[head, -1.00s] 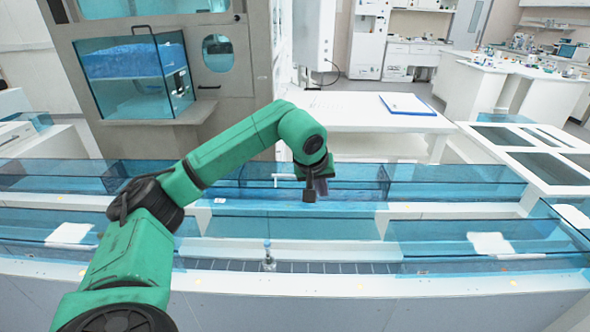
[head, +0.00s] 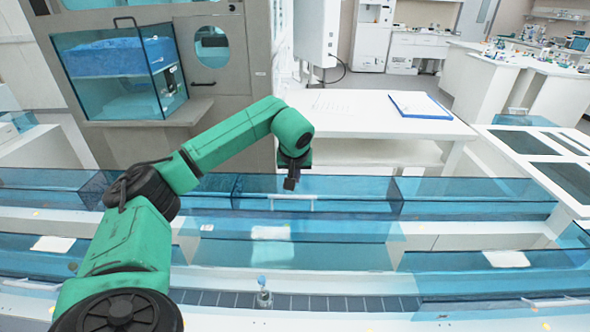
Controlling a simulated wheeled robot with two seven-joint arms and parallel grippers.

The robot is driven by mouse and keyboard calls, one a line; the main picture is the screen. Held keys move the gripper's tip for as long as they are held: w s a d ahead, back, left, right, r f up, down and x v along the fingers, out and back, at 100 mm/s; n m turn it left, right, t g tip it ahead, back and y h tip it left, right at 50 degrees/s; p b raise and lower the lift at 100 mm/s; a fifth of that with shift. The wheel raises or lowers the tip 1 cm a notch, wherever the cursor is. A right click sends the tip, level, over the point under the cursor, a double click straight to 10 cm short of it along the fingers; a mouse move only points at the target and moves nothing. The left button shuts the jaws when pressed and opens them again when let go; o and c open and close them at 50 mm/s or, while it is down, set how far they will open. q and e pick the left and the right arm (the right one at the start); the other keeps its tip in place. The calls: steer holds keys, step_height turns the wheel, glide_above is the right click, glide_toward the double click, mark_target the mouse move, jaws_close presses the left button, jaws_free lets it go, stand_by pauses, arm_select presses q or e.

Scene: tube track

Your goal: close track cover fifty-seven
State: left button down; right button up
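The track runs across the picture in rows with see-through blue covers. No number is legible, so I cannot tell which cover is fifty-seven. A middle blue cover (head: 335,230) with a pale patch (head: 270,232) spans the row behind the dark tube lane (head: 345,303); whether it lies fully flat is hard to tell. My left gripper (head: 290,184) points down above the far blue row, behind this cover and apparently clear of it. Its fingers are small and dark, and their opening is unclear. My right gripper is not in view.
A blue-capped vial (head: 264,293) stands in the front lane. Other blue covers with pale patches lie at left (head: 52,256) and right (head: 480,268). A white table (head: 360,122) with a blue clipboard (head: 419,105) stands behind the track. A glass-fronted box (head: 120,75) is at back left.

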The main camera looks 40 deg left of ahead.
arm_select(q)
steer(key=f, duration=0.1)
steer(key=s+f+p, duration=0.1)
steer(key=d+f+p, duration=0.1)
steer(key=shift+s+f, duration=0.2)
steer(key=shift+f, duration=0.05)
steer(key=shift+w+a+f, duration=0.15)
steer(key=shift+w, duration=0.05)
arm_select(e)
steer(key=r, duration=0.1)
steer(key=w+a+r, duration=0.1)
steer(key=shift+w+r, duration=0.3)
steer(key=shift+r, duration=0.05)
